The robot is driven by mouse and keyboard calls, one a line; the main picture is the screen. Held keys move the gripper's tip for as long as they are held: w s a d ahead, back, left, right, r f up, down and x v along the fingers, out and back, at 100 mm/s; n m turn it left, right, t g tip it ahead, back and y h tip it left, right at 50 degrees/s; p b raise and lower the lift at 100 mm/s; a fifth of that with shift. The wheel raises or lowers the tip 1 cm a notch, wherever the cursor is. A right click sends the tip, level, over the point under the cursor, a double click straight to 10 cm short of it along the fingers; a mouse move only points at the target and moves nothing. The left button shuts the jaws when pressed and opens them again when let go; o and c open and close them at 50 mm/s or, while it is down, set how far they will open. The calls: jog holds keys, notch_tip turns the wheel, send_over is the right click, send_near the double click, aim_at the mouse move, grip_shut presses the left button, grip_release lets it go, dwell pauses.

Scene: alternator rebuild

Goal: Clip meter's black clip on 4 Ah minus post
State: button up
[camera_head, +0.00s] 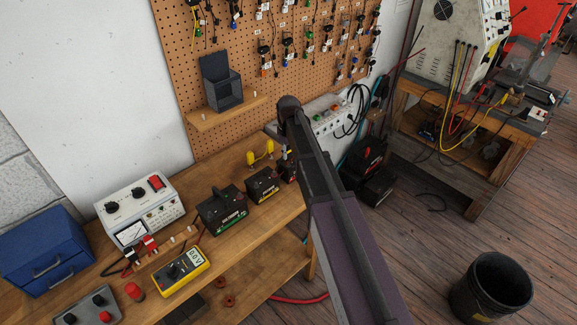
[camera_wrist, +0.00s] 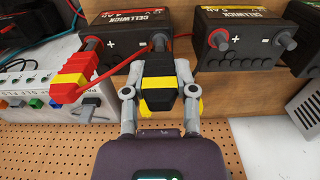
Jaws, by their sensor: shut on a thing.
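The 4 Ah battery (camera_wrist: 125,50) is a black block with a plus and a minus mark. A red clip with yellow parts (camera_wrist: 75,78) is at its plus post (camera_wrist: 92,43). My gripper (camera_wrist: 160,95) is shut on a black clip with yellow sides (camera_wrist: 158,92). The clip's front end is at or just before the minus post (camera_wrist: 160,42); I cannot tell whether it grips it. In the head view my arm hides the gripper and much of the 4 Ah battery (camera_head: 288,168). The yellow meter (camera_head: 182,270) lies on the bench at front left.
Another Cellwick battery (camera_wrist: 245,38) stands close to the right in the wrist view. A red lead (camera_wrist: 130,62) runs across the 4 Ah battery. A power strip (camera_wrist: 40,90) is at left. The head view also shows a bench supply (camera_head: 140,208) and a pegboard (camera_head: 270,80).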

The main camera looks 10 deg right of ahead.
jog(key=shift+f, duration=0.15)
jog(key=o, duration=0.9)
notch_tip(320, 180, up, 9)
jog(key=p, duration=0.8)
jog(key=shift+f, duration=0.2)
